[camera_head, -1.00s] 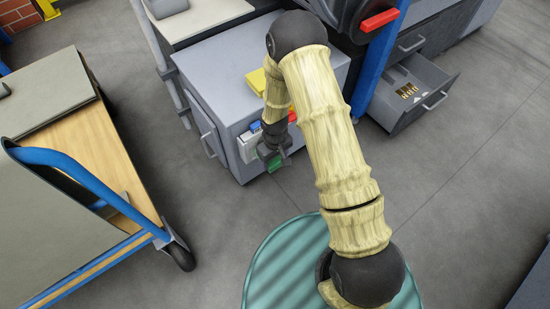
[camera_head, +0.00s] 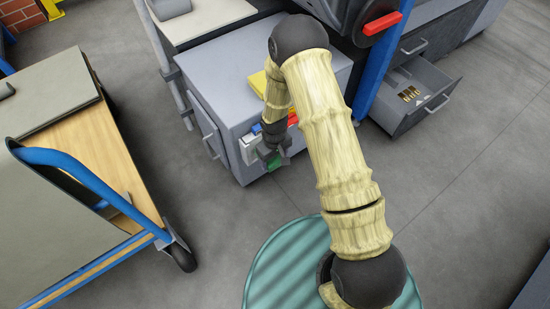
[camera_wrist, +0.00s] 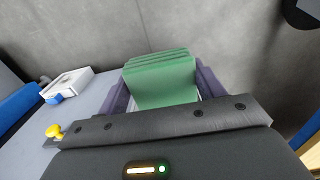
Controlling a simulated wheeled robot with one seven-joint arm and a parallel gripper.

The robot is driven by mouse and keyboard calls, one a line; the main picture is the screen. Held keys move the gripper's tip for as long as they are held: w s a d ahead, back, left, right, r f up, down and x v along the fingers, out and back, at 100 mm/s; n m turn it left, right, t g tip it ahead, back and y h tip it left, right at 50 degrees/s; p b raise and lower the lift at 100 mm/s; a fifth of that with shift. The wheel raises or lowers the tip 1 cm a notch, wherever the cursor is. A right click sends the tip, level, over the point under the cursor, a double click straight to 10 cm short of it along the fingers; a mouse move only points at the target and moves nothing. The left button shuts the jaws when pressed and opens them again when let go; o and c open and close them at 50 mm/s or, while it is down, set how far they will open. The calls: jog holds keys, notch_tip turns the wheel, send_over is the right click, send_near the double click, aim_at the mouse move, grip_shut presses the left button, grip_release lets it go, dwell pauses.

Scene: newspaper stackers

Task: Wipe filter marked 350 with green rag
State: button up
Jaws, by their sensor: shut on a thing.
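My gripper (camera_head: 272,157) is shut on the green rag (camera_wrist: 162,80). The rag is a folded, layered green piece held upright between the dark fingers in the wrist view. In the head view a small green part of the rag (camera_head: 274,164) shows below my gripper, beside the near face of the grey cabinet. A white, box-like piece (camera_head: 249,150) sits at the cabinet's near edge, just left of my gripper. A white box with a blue part (camera_wrist: 68,85) shows left of the rag in the wrist view, apart from it. I cannot read any 350 mark.
A blue-railed cart (camera_head: 90,175) stands at left. Grey floor between is clear.

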jog(key=shift+w+a, duration=0.15)
jog(key=shift+w, duration=0.05)
dwell(0.3)
jog(key=shift+r+p, duration=0.75)
jog(key=shift+r+p, duration=0.7)
jog(key=shift+r, duration=0.05)
jog(key=shift+f, duration=0.15)
jog(key=shift+w+f+b, duration=0.1)
jog(key=shift+f+b, duration=0.25)
jog(key=shift+f, duration=0.3)
jog(key=shift+a+f, duration=0.1)
jog(key=shift+f+b, duration=0.3)
jog(key=shift+f, duration=0.25)
